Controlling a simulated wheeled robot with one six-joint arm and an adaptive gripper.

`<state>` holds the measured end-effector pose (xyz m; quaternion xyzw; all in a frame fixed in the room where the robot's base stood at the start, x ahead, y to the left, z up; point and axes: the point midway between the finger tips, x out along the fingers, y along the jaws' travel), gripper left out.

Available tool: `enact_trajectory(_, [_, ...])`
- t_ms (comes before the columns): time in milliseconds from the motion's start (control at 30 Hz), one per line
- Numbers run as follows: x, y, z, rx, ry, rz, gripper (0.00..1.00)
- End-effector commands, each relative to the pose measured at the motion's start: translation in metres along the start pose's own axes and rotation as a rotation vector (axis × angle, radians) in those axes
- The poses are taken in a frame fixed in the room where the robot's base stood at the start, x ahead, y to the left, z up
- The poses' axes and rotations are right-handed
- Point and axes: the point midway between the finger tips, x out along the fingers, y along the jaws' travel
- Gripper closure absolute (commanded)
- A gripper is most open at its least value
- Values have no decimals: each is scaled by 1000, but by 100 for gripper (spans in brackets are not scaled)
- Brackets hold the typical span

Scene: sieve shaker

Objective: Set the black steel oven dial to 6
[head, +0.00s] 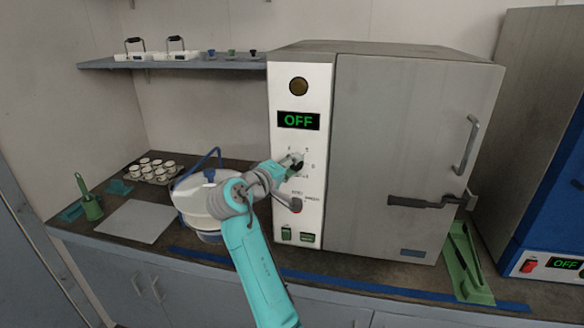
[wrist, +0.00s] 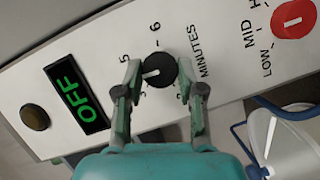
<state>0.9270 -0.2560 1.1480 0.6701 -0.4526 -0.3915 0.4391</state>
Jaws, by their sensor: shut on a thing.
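The black dial (wrist: 161,71) is on the white front panel (wrist: 225,50) of the grey steel oven (head: 400,150). My gripper (wrist: 158,80) is shut on it, with one finger on each side. The dial's white pointer line aims left in the wrist view, towards the display side, slightly below the printed 5. Another numeral, like a 6, stands above the dial in that view. The finger hides some of the scale. In the head view my gripper (head: 293,162) covers most of the dial. The oven display (head: 298,120) reads OFF in green.
A red knob (wrist: 294,18) marked LOW and MID is beside the dial. A white lidded pot (head: 190,200) with a blue handle stands close left of my arm. A blue appliance (head: 555,210) is at right.

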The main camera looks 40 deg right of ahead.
Motion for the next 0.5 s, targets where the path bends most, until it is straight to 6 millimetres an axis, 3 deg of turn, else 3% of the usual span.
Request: enact_trajectory(500, [1,4,2,451,-2,-187,96])
